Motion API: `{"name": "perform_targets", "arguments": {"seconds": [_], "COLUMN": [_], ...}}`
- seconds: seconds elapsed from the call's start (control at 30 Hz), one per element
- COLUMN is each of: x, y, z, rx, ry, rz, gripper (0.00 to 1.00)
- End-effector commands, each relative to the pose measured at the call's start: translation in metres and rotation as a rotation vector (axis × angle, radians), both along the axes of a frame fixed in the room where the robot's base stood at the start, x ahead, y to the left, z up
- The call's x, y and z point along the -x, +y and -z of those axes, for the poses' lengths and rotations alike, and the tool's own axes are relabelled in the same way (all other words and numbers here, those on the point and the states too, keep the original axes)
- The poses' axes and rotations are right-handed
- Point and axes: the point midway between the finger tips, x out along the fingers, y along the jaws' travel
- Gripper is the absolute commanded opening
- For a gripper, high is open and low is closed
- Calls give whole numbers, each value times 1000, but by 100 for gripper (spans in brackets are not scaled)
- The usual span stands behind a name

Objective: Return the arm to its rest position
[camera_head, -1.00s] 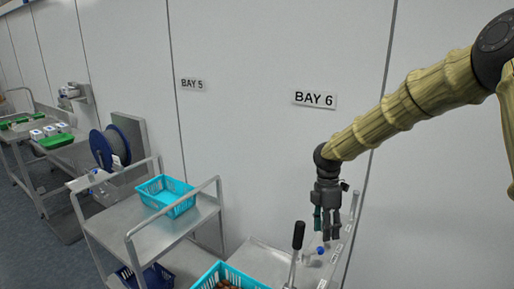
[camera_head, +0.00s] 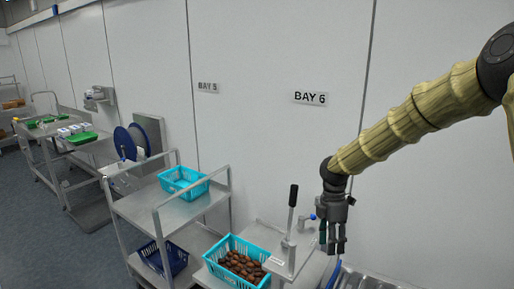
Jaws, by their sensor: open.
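My gripper (camera_head: 336,238) hangs fingers down at the end of my arm (camera_head: 420,112), on the right side of the head view. Its fingers are apart, and no object shows between them. The arm wears a yellowish sleeve and reaches in from the upper right. The gripper is in front of the metal bench (camera_head: 262,236) under the BAY 6 sign (camera_head: 310,98). I cannot tell its exact height above the bench.
A blue basket (camera_head: 222,246) of brown dates stands on the bench beside an upright black-handled lever (camera_head: 292,197). A metal cart (camera_head: 150,212) to the left carries an empty-looking blue basket (camera_head: 170,181). A cable reel (camera_head: 126,143) stands farther left. Grey floor (camera_head: 50,240) is open at lower left.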

Motion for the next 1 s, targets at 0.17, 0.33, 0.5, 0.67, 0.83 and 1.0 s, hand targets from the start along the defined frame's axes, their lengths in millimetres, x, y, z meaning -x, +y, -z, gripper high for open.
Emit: {"name": "perform_targets", "arguments": {"seconds": [0.17,0.33,0.5,0.67,0.83,1.0], "x": [7,16,40,83,141,212], "y": [8,18,28,41,52,54], "z": [33,75,127,197,276,343], "rx": [-10,-21,-33,-44,-41,-14], "ry": [2,7,10,15,23,24], "rz": [56,128,236,411,651,913], "gripper": [45,45,45,45,45,45]}}
